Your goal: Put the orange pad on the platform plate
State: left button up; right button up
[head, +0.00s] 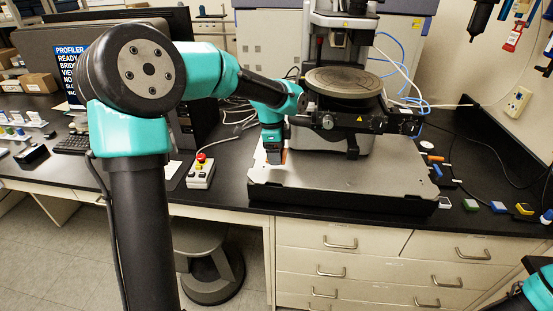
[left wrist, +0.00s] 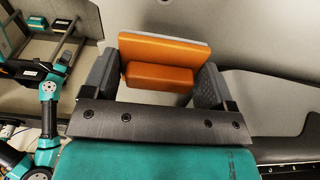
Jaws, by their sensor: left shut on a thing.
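The orange pad (left wrist: 160,77) is between the two fingers of my left gripper (left wrist: 152,82) in the left wrist view. It has a smaller block in front of a wider orange slab with a pale edge. In the head view, my left gripper (head: 273,158) points down over the left part of the flat grey platform plate (head: 350,184), and only a sliver of orange shows beside it. I cannot tell whether the pad touches the plate. Of my right arm (head: 540,290), a teal part shows at the lower right corner; I cannot make out its gripper.
A round stage disc (head: 343,82) on a black mount stands behind the plate, close to my left arm. A small control box (head: 200,172) with a red button sits left of the plate. Several small coloured blocks lie to its right. The plate's front middle is clear.

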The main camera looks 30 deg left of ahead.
pick_arm(q)
jog(key=shift+w+a+f, duration=0.15)
jog(key=shift+w+f, duration=0.1)
jog(key=shift+f, duration=1.55)
jog(key=shift+f, duration=0.2)
jog(key=o, duration=0.8)
jog(key=shift+r, duration=0.1)
jog(key=r, duration=0.4)
jog(key=a+r, duration=0.1)
jog(key=r, duration=0.7)
jog(key=shift+s+a+r, duration=0.1)
jog(key=shift+s+a, duration=0.05)
jog(key=shift+s, duration=0.15)
